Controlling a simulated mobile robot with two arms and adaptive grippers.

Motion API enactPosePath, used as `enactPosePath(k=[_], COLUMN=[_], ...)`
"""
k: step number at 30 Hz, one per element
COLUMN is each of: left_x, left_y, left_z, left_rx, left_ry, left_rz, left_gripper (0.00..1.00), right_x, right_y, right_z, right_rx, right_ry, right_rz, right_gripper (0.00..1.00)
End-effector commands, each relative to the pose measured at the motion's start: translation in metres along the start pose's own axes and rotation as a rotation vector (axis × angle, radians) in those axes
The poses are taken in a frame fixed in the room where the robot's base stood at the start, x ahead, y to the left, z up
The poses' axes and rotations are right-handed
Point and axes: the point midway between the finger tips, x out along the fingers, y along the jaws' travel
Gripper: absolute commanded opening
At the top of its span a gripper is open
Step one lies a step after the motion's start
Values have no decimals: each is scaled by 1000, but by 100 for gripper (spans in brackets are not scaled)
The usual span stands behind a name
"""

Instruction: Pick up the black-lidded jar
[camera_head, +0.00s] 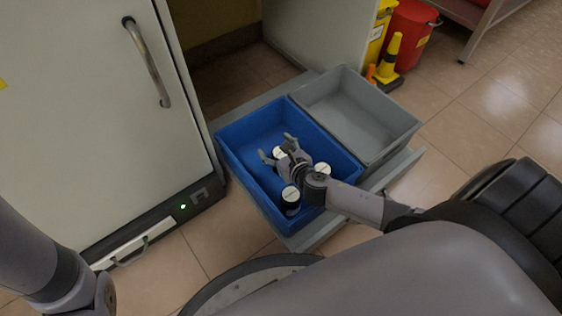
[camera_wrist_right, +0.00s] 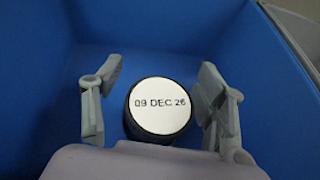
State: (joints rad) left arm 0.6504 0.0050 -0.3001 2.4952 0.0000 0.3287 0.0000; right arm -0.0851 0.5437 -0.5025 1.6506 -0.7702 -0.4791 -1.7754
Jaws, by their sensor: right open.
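A dark jar with a round white label on its lid stands in the blue crate (camera_head: 232,148). The wrist view shows this jar (camera_wrist_right: 160,106) from above; its label reads "09 DEC 26" and its rim is black. My right gripper (camera_head: 278,149) reaches into the crate, open and empty. Its fingers (camera_wrist_right: 160,72) stand on either side of the jar, with gaps. In the head view, one jar lid (camera_head: 279,152) shows by the fingers, a second jar (camera_head: 291,197) is nearer me, and a third (camera_head: 322,169) is partly hidden by my wrist. My left gripper is out of view.
An empty grey crate (camera_head: 402,121) stands beside the blue one on a grey platform (camera_head: 416,157). A white cabinet (camera_head: 85,110) with a handle is at the left. A yellow cone (camera_head: 393,52) and red bin (camera_head: 408,32) stand behind. Floor at right is clear.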

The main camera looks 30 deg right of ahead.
Motion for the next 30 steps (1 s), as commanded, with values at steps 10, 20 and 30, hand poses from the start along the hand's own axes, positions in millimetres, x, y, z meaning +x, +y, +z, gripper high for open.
enactPosePath(k=[10,20,30], left_x=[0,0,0], left_y=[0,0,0], left_z=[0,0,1], left_rx=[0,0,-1], left_ry=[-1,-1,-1], left_rz=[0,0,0], left_gripper=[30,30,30], right_x=[-1,-1,-1], right_y=[0,0,0], right_z=[0,0,0], right_rx=[1,1,1], right_ry=[0,0,0], right_rz=[1,1,1], right_gripper=[53,31,8])
